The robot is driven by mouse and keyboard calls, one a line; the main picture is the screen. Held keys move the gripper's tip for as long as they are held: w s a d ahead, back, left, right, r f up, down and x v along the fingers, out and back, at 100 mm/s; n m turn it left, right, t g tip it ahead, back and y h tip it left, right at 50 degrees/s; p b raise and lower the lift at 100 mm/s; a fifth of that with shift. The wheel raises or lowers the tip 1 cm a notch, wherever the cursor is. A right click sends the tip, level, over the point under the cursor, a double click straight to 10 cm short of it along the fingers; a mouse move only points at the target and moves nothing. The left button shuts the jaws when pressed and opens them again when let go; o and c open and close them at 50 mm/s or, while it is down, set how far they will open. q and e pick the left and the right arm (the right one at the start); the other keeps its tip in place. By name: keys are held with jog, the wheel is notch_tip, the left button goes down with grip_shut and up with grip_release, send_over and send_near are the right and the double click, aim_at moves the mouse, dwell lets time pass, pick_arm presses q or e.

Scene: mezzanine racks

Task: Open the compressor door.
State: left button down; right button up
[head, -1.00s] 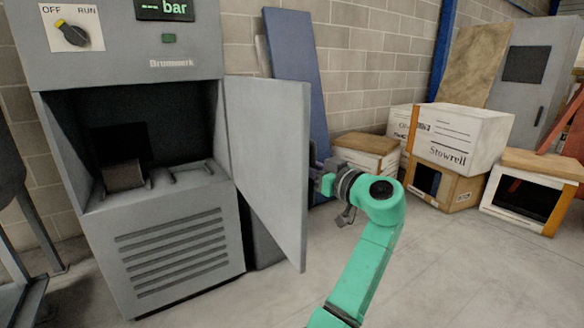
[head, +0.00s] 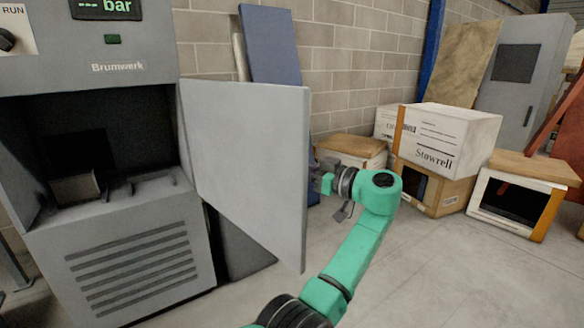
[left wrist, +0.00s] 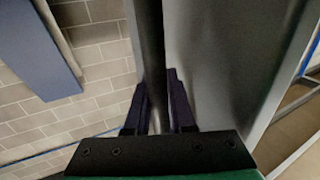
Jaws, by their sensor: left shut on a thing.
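The grey compressor (head: 125,240) stands at the left, with its dark compartment (head: 60,120) exposed. Its grey door (head: 250,160) is swung wide open, hinged at the compartment's right side, its inner face toward me. My left gripper (head: 318,183) is at the door's free edge, on the outer side, with its fingertips partly hidden by the door. In the left wrist view the gripper (left wrist: 158,105) is shut on a dark upright bar handle (left wrist: 149,50) beside the grey door face (left wrist: 225,60). My right gripper is not in view.
A blue panel (head: 272,45) leans on the block wall behind the door. Cardboard boxes (head: 440,135), a wooden-topped box (head: 525,190) and a grey cabinet (head: 520,75) stand at the right. The floor (head: 430,270) in front of them is clear.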

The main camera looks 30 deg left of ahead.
pick_arm(q)
jog(key=c, duration=1.1)
grip_release()
jog(key=shift+a, duration=0.1)
jog(key=shift+o, duration=0.2)
jog(key=shift+a+f, duration=0.1)
jog(key=d+p, duration=0.2)
jog(key=d, duration=1.2)
jog(key=shift+s+d, duration=0.2)
jog(key=shift+d, duration=0.1)
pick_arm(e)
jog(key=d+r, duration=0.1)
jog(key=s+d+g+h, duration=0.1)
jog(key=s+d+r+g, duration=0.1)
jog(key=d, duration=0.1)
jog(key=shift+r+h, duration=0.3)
